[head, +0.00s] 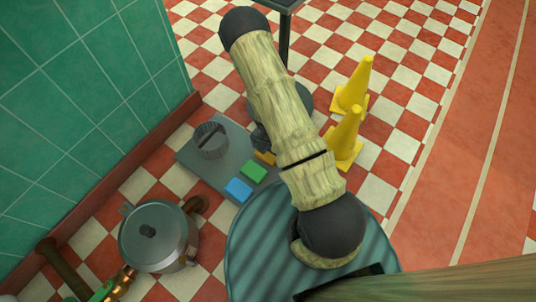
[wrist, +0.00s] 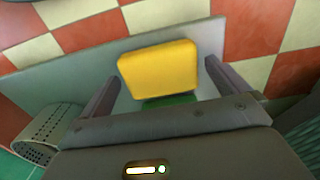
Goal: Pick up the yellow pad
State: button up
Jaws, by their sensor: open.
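The yellow pad (wrist: 158,68) shows large in the wrist view, between and a little beyond my two fingertips. In the head view only a small edge of the yellow pad (head: 266,157) shows beside my arm. My gripper (wrist: 161,73) is open, with one finger on each side of the pad in the picture; I cannot tell the height gap. The pad sits on a grey board (head: 228,130). A green pad (head: 254,170) lies beside it and is partly hidden by my gripper in the wrist view (wrist: 168,99). In the head view my arm hides most of my gripper.
A blue pad (head: 239,189) lies on the board's near end. Two yellow cones (head: 346,135) stand right of my arm. A green tiled wall (head: 80,90) bounds the left.

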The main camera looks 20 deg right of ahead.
aim_at(268, 153)
jog(key=c, duration=0.9)
notch_tip(268, 153, up, 10)
jog(key=p, duration=0.6)
jog(key=shift+p, duration=0.4)
